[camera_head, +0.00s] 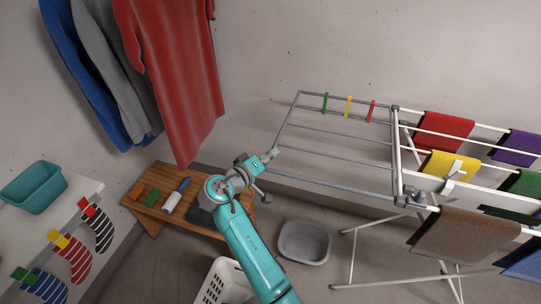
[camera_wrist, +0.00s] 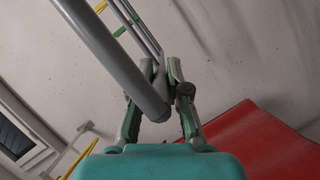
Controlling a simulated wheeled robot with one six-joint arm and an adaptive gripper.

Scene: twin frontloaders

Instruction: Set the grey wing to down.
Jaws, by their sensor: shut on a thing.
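The grey wing (camera_head: 335,157) of the drying rack is a grey tube frame with several cross bars. It sticks out to the left from the dark hinge blocks on the rack's white frame (camera_head: 399,150), and looks raised, roughly level. My gripper (camera_head: 274,153) is at the wing's outer left bar, near its front corner. In the wrist view my gripper (camera_wrist: 161,66) has its two fingers on either side of a grey tube of the wing (camera_wrist: 120,62) and is shut on it. The exact contact is partly hidden.
Green, yellow and red clips (camera_head: 348,106) sit on the wing's far bar. Cloths (camera_head: 445,132) hang on the rack's white bars. A grey basin (camera_head: 305,243) stands on the floor below the wing. A wooden bench (camera_head: 150,203) and a white basket (camera_head: 228,283) are near my arm.

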